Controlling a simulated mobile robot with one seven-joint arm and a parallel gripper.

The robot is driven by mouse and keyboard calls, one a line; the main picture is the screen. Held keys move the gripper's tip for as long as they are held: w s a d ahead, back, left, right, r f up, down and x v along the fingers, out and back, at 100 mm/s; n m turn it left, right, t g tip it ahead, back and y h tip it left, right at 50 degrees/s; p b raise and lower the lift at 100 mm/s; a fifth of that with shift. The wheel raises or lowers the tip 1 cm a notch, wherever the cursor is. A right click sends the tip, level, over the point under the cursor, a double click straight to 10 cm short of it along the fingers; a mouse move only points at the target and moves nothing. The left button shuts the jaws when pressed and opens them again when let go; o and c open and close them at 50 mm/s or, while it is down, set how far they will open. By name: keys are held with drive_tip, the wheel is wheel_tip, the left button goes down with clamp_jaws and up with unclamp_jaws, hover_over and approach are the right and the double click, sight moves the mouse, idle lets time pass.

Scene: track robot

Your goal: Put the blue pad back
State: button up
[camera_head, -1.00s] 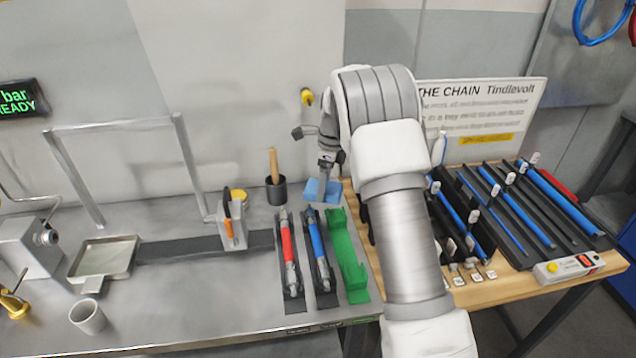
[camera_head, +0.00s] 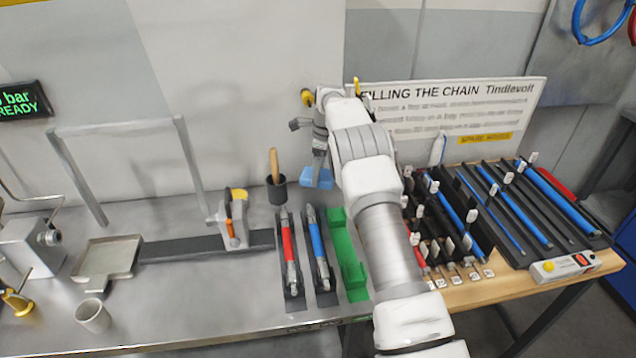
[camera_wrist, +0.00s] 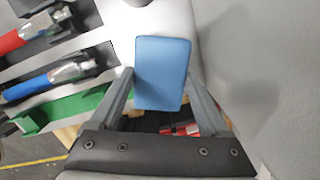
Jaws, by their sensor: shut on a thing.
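The blue pad (camera_head: 316,179) is a small light-blue block. My gripper (camera_head: 318,168) is shut on it and holds it near the back of the metal bench, to the right of the dark cup. In the wrist view the pad (camera_wrist: 163,73) sits between the two grey fingers of my gripper (camera_wrist: 160,90). The head view does not clearly show whether the pad touches the bench.
A dark cup with a wooden handle (camera_head: 277,190) stands left of the pad. Red (camera_head: 289,250) and blue (camera_head: 318,248) tools lie in dark holders, with a green tray (camera_head: 348,258) beside them. A wooden table (camera_head: 480,293) with racks of rods is at right.

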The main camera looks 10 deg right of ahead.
wheel_tip(320, 180, down, 5)
drive_tip(key=shift+r, duration=0.2)
drive_tip(key=shift+w+f, duration=0.15)
drive_tip(key=shift+w, duration=0.05)
drive_tip(key=shift+f, duration=0.15)
drive_tip(key=o, duration=1.3)
drive_tip(key=r, duration=0.5)
drive_tip(key=d+r, duration=0.1)
drive_tip(key=r, duration=0.1)
drive_tip(key=shift+s+r, duration=0.15)
drive_tip(key=shift+r, duration=0.25)
